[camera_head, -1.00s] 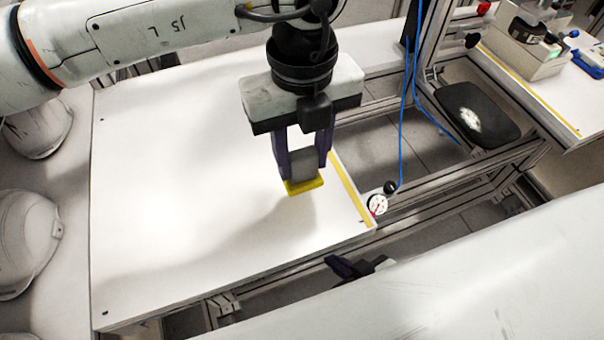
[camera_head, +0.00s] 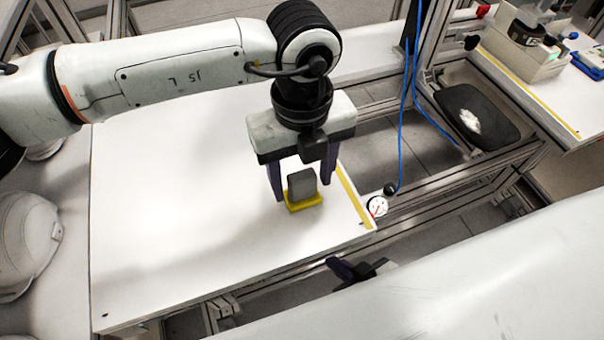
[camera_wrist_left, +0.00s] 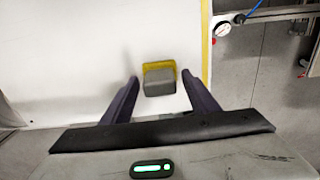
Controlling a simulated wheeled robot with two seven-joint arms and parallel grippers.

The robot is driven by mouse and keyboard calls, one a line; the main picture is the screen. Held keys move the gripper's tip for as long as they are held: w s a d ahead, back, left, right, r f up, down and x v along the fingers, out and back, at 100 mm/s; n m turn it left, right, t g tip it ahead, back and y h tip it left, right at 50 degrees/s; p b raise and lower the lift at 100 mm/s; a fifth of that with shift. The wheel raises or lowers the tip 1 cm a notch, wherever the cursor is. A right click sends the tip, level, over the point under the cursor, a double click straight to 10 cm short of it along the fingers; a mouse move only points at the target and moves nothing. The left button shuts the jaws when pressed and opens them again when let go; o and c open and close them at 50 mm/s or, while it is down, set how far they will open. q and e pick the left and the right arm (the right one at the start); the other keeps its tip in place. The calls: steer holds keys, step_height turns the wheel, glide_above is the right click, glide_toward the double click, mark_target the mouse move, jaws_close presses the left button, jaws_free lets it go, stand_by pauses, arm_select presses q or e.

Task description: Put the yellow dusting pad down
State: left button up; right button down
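The yellow dusting pad (camera_head: 304,203) with its grey block handle (camera_head: 301,184) sits on the white table (camera_head: 180,230), near the table's right edge. My left gripper (camera_head: 304,194) is open above and around it, with a finger on either side and gaps to the handle. In the left wrist view the pad (camera_wrist_left: 159,66) lies beyond the fingertips, and the open left gripper (camera_wrist_left: 160,80) holds nothing. My right gripper (camera_head: 352,270) is low at the table's front side, dark and partly hidden by my pale arm; its opening is unclear.
White helmet shells (camera_head: 28,245) stand at the left. A dial gauge (camera_head: 377,206) is beside the table's right edge, with blue cables (camera_head: 403,120) above it. A metal frame and open floor lie to the right. Most of the white tabletop is clear.

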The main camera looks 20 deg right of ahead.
mark_target(302, 175)
arm_select(q)
step_height(302, 175, up, 12)
steer(key=shift+r+b, duration=0.2)
steer(key=shift+b, duration=0.1)
stand_by(0.4)
stand_by(0.4)
